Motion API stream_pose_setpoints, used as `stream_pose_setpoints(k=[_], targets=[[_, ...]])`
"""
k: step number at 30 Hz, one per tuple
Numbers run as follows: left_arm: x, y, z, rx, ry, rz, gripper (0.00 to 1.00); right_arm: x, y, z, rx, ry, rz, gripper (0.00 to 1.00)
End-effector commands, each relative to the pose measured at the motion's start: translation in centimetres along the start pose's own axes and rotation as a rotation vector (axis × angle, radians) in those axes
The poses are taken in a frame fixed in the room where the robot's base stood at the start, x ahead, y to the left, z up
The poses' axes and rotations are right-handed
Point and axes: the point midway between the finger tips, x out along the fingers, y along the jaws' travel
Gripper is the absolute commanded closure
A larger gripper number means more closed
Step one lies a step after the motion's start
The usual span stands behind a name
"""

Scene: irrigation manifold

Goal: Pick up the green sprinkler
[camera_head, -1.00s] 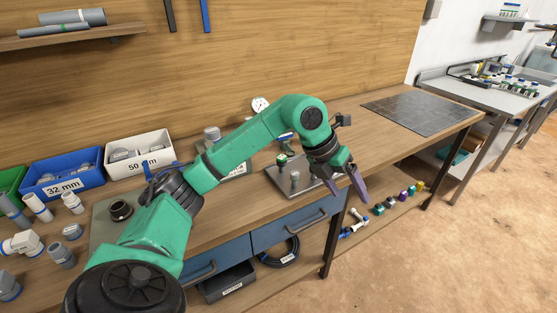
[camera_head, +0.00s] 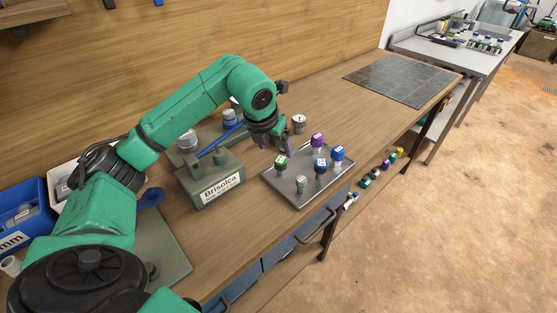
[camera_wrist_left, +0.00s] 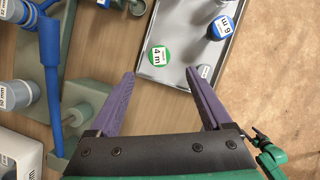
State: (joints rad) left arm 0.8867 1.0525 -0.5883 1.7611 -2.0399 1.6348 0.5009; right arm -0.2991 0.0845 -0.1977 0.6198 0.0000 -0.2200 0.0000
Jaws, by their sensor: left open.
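The green sprinkler (camera_head: 281,161) stands at the left corner of a metal tray (camera_head: 320,192). In the left wrist view its round green top, marked 4 m (camera_wrist_left: 159,56), shows from above, a little beyond the fingertips and roughly midway between them. My left gripper (camera_head: 275,141) is open and empty, behind and just above the sprinkler in the head view; its purple fingers (camera_wrist_left: 160,74) are spread wide in the wrist view. No contact with the sprinkler shows.
On the same tray stand a grey sprinkler (camera_head: 301,184), two blue ones (camera_head: 321,166) (camera_head: 338,154) and a purple one (camera_head: 317,140).

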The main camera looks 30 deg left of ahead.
Motion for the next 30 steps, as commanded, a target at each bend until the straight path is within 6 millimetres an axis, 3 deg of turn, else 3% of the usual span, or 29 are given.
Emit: stream_pose_setpoints(k=[6,11,14,21,23,28,30], targets=[[3.5,0.0,0.1,-0.002,0.002,0.0,0.18,-1.4,0.7,0.3,0.0,-0.007,0.009,0.24],[6.0,-0.5,0.4,-0.001,0.004,-0.002,0.18,-3.2,-0.1,-0.1,0.001,-0.003,-0.002,0.24],[8.0,-0.5,0.3,-0.003,0.002,-0.001,0.18,-3.4,-0.8,-0.3,0.003,-0.001,-0.012,0.24],[8.8,-0.4,0.2,0.0,-0.001,0.0,0.18,-3.2,-0.9,-0.3,0.001,0.001,-0.013,0.24],[8.8,-0.4,0.2,0.0,-0.001,0.0,0.37,-3.2,-0.9,-0.3,0.001,0.001,-0.013,0.24],[8.8,-0.4,0.3,-0.001,-0.001,0.0,1.0,-3.3,-0.6,-0.3,0.0,0.001,-0.009,0.24],[8.8,-0.4,0.3,-0.001,-0.001,0.0,1.0,-3.3,-0.5,-0.3,-0.001,0.001,-0.008,0.24]])
